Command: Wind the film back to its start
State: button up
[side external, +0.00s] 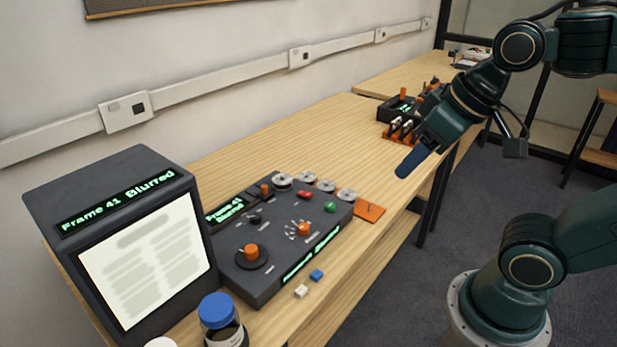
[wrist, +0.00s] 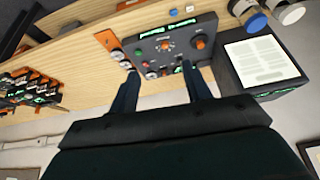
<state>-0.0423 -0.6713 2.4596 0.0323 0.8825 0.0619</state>
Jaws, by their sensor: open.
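The film reader (side external: 150,240) stands at the left of the bench, its lit screen showing a blurred page and its display reading "Frame 41 Blurred". Beside it is a dark control panel (side external: 255,287) with an orange knob (side external: 251,252) on a round base, a second orange knob (side external: 303,230), a red button (side external: 305,195), a green button (side external: 330,207) and several silver discs. My gripper (side external: 411,163) is above the bench's right edge, apart from the panel. In the wrist view my gripper (wrist: 160,88) is open and empty, with the panel (wrist: 165,38) beyond its fingers.
A blue-lidded jar (side external: 222,320) stands at the front of the bench. Small white and blue blocks (side external: 316,275) lie before the panel, and an orange plate (side external: 369,211) lies beside it. Dark equipment (side external: 398,110) sits farther back. The bench between is clear.

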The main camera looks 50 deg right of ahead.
jog(key=w+a+m, duration=0.2)
jog(key=w+a, duration=0.1)
jog(key=w, duration=0.5)
jog(key=m+g+h, duration=0.2)
jog(key=m+h, duration=0.1)
jog(key=m, duration=0.1)
send_over(251, 249)
jog(key=s+a, duration=0.3)
jog(key=s, duration=0.2)
notch_tip(251, 249, down, 13)
jog(key=shift+w+a+r, duration=0.15)
jog(key=shift+w+r, duration=0.05)
jog(key=x, duration=1.3)
jog(key=shift+w+a+f, duration=0.15)
jog(key=shift+w+f, duration=0.1)
jog(key=shift+f, duration=0.1)
jog(key=shift+c, duration=0.2)
jog(key=c, duration=0.9)
